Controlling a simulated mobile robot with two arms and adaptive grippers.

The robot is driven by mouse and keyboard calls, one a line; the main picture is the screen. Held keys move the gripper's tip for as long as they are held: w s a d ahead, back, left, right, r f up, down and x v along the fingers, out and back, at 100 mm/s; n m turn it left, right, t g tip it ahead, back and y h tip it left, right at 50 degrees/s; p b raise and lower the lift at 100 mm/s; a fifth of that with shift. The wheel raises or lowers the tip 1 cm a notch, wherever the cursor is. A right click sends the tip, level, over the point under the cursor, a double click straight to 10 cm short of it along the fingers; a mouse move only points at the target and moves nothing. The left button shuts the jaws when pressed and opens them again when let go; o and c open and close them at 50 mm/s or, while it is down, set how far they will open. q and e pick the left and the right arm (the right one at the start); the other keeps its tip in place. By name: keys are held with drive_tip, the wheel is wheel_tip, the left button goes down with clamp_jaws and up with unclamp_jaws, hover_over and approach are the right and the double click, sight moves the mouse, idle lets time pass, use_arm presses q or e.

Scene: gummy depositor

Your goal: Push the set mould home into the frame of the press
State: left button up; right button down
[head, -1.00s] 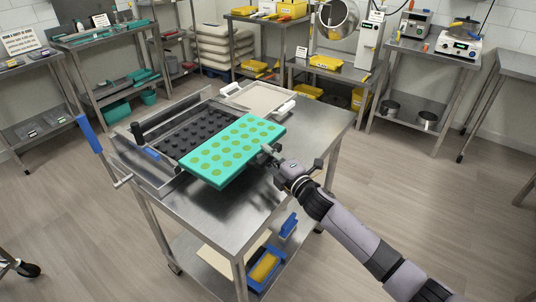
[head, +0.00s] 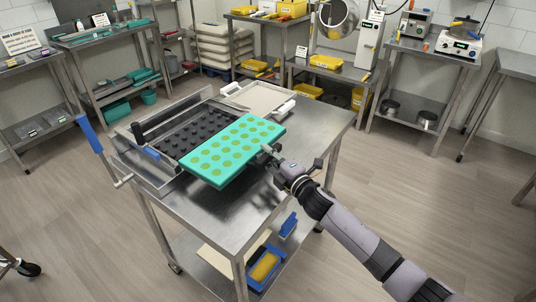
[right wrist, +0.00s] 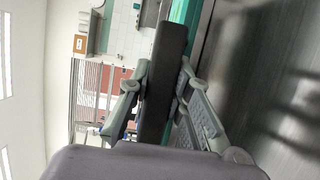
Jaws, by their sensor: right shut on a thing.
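The set mould (head: 233,149) is a teal slab with rows of green filled cavities. The press has a metal frame (head: 150,177) and a blue-handled lever (head: 89,134). My right gripper (head: 268,152) is at the mould's right side. In the right wrist view its fingers (right wrist: 160,105) are shut on a dark bar (right wrist: 165,75) next to the teal mould edge (right wrist: 190,20). My left gripper is not in view.
The press stands on a steel table (head: 233,216) with bare room at the front and right. A pale tray (head: 259,97) lies behind the press. A blue-and-yellow item (head: 264,269) rests on the lower shelf. Shelves line the back wall.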

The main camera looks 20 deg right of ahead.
drive_tip(key=shift+w+a, duration=0.2)
drive_tip(key=shift+w, duration=0.1)
idle(0.4)
drive_tip(key=shift+s+d+r, duration=0.1)
drive_tip(key=shift+s+d, duration=0.1)
drive_tip(key=shift+s, duration=0.05)
idle(1.6)
